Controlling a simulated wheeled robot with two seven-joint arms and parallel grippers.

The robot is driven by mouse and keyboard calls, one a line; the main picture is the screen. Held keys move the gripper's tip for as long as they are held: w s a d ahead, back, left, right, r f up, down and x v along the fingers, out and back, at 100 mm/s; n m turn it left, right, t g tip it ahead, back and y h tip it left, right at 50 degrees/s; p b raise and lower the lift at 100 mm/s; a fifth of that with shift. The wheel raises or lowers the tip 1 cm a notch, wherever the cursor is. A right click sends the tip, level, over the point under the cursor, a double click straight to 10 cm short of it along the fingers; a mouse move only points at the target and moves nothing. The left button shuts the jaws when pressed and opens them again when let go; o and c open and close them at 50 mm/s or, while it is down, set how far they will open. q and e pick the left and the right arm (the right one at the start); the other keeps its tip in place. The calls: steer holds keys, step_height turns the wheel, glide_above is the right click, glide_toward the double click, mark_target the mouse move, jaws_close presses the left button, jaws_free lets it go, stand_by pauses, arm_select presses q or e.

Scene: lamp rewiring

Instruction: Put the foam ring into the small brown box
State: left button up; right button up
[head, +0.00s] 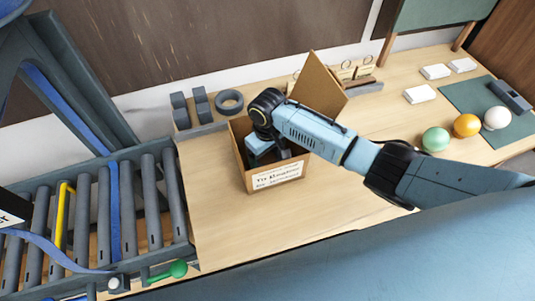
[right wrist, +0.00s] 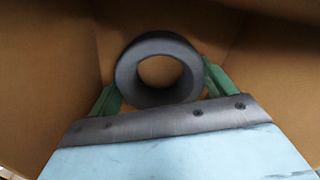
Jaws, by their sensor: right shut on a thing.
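The small brown box (head: 243,166) stands open on the table in the head view, with a white label on its front and a raised flap at its right. My right gripper (right wrist: 160,84) reaches down into the box. It is shut on a dark grey foam ring (right wrist: 127,75), with one green finger on each side of it. Cardboard walls surround the ring in the right wrist view. In the head view the held ring and the fingertips are hidden inside the box. I cannot tell whether the ring touches the box floor. My left gripper is not in view.
Another dark ring (head: 229,101) and grey blocks (head: 190,108) lie behind the box. A roller conveyor (head: 110,210) is at the left. Green, orange and white balls (head: 466,125) and white boxes (head: 419,94) are at the right. The table front is clear.

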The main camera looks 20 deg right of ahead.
steer(key=shift+f, duration=0.2)
steer(key=shift+f, duration=0.15)
steer(key=o, duration=0.9)
step_height(320, 180, up, 12)
steer(key=shift+r+p, duration=0.25)
steer(key=shift+p, duration=0.4)
